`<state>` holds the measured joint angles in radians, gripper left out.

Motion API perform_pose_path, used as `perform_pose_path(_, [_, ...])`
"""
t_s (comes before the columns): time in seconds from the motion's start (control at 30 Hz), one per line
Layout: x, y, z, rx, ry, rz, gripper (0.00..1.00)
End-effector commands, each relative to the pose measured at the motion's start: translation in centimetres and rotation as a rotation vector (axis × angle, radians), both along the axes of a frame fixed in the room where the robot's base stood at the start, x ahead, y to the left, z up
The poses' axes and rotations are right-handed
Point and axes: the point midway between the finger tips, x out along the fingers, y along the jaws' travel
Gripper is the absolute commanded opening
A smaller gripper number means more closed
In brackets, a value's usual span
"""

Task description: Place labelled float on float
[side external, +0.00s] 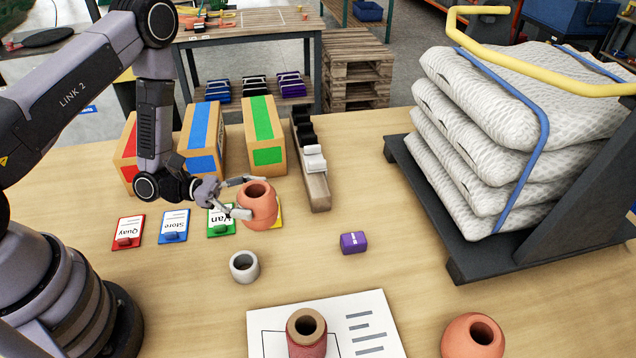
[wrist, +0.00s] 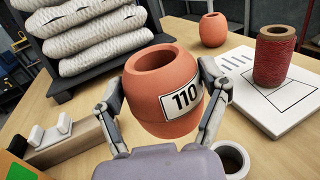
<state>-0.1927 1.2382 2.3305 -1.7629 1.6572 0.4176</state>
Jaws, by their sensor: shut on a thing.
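My gripper (side external: 240,197) is shut on an orange, barrel-shaped float (side external: 258,207) with an open hole in its top. In the wrist view this held float (wrist: 163,90) carries a white label reading 110, and a finger lies on each side of it. It looks upright and held above the table. A second orange float (side external: 472,338) stands on the table at the bottom right, apart from my gripper. It also shows in the wrist view (wrist: 212,30), with no label visible on the sides I see.
A red twine spool (side external: 307,340) stands on a printed sheet (side external: 375,330). Stacked nets (side external: 500,140) on a dark stand fill the right. Coloured cards and boxes are at left.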

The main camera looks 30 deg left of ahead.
Motion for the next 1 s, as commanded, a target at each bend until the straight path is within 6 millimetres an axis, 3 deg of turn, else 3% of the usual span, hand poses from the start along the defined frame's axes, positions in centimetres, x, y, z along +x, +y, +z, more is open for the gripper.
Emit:
perform_pose_path(0.2, [-4.2, 1.7, 2.0, -0.002, 0.004, 0.005, 0.36])
perform_pose_path(0.33, [-5.5, 2.1, 2.6, 0.0, 0.0, -0.001, 0.36])
perform_pose_path(0.47, [-5.5, 1.1, 2.6, 0.001, -0.005, -0.04, 0.36])
perform_pose_path(0.57, [-4.6, -1.2, 2.5, 0.002, -0.009, -0.096, 0.36])
perform_pose_path(0.67, [-3.3, -4.8, 2.7, 0.001, -0.014, -0.162, 0.36])
perform_pose_path(0.83, [-1.9, -12.5, 4.7, -0.003, -0.015, -0.257, 0.36])
perform_pose_path(1.0, [-2.7, -20.7, 8.2, -0.007, -0.013, -0.331, 0.36])
